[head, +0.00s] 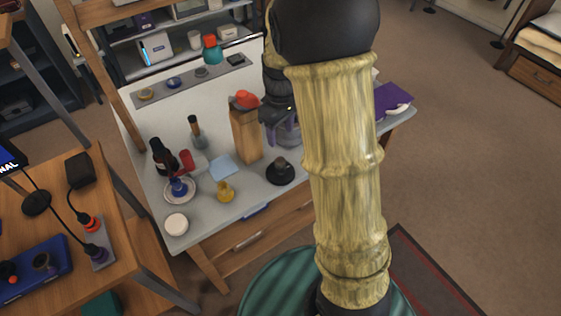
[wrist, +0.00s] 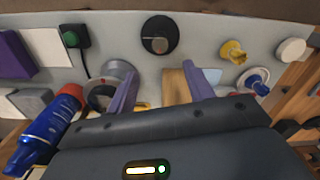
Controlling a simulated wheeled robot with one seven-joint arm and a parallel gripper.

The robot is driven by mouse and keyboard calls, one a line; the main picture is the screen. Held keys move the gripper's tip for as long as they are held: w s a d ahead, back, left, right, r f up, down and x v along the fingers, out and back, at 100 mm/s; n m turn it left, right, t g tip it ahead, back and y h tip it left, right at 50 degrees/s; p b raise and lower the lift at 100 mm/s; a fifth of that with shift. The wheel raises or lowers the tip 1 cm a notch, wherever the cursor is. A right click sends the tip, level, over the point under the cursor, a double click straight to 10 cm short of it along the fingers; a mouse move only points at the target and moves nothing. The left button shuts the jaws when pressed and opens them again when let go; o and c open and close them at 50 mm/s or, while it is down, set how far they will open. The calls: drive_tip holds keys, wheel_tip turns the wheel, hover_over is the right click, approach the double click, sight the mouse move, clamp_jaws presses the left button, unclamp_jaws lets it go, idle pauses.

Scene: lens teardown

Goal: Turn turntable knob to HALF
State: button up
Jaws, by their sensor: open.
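A round black knob-like piece (head: 280,171) with a raised centre stands near the table's front edge in the head view. In the wrist view what looks like the same piece (wrist: 160,34) lies beyond my fingertips, with a greyish face; I cannot read any marks on it. I cannot tell for sure that it is the turntable knob. A grey round part with a dark centre (wrist: 104,90) is beside my left finger in the wrist view. My gripper (wrist: 159,74) is open, its purple fingers spread with nothing held between them. In the head view my arm partly hides my gripper (head: 278,138).
A tall wooden block with a red top (head: 246,130) stands close left of my gripper. A yellow piece (head: 225,191), a white round lid (head: 176,224) and a dark bottle (head: 161,156) stand farther left. A blue bottle (wrist: 42,138) is near my gripper's left in the wrist view.

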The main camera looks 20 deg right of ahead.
sight(281, 160)
wheel_tip(281, 160, down, 14)
drive_tip(key=shift+r+b, duration=0.2)
drive_tip(key=shift+b, duration=0.15)
drive_tip(key=c, duration=1)
drive_tip(key=shift+o, duration=0.2)
